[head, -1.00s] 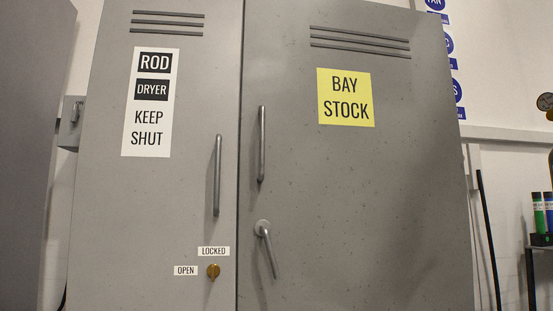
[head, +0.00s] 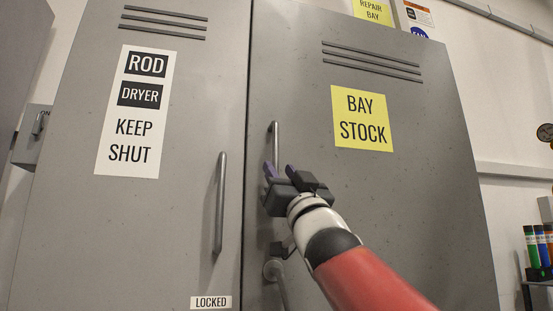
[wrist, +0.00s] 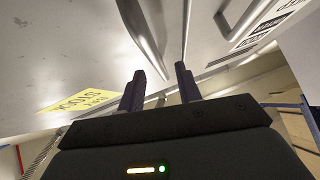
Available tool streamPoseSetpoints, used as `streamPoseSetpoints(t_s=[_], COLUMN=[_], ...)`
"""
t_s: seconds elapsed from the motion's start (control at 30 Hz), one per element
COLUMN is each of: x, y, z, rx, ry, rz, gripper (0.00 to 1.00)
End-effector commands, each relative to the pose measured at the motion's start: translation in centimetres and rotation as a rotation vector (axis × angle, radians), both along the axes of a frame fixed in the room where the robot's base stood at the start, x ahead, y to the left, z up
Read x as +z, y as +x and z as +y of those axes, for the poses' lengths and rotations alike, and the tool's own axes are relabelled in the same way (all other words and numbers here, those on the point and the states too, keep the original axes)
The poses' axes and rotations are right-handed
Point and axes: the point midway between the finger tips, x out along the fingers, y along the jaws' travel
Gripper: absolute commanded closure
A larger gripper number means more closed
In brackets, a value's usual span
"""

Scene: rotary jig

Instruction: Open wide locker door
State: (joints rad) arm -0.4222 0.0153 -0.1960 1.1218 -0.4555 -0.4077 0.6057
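The wide locker door (head: 400,210) is the grey right-hand door with the yellow BAY STOCK label (head: 362,119); it looks closed. Its upright bar handle (head: 274,136) is by its left edge, with a lever handle (head: 273,271) hanging down below, partly cut off. My gripper (head: 280,170) is at the lower part of the bar and hides it. In the wrist view, the fingers (wrist: 160,85) are apart, and the bar (wrist: 143,35) runs down toward the gap between them. I cannot tell whether it lies between the fingertips.
The narrow left door (head: 185,210) has its own bar handle (head: 220,203) and a ROD DRYER KEEP SHUT label (head: 135,110). A grey switch box (head: 35,135) is at the left. Coloured bottles (head: 538,247) stand on a rack at the far right.

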Motion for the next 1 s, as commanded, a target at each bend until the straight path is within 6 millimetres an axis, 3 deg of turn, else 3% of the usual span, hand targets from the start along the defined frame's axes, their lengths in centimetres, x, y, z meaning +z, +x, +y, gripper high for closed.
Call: streamPoseSetpoints(t_s=[0.03,0.2,0.6,0.87,1.0], x=[1.0,2.5,2.8,2.8,2.8], y=[0.7,2.0,2.5,2.5,2.5], z=[0.3,1.0,1.2,1.2,1.2], rx=[-0.001,-0.003,-0.004,-0.004,-0.004], ry=[-0.002,-0.002,0.0,0.0,0.0], rz=[0.0,0.0,0.002,0.002,0.002], gripper=[0.66,0.66,0.66,1.0,1.0])
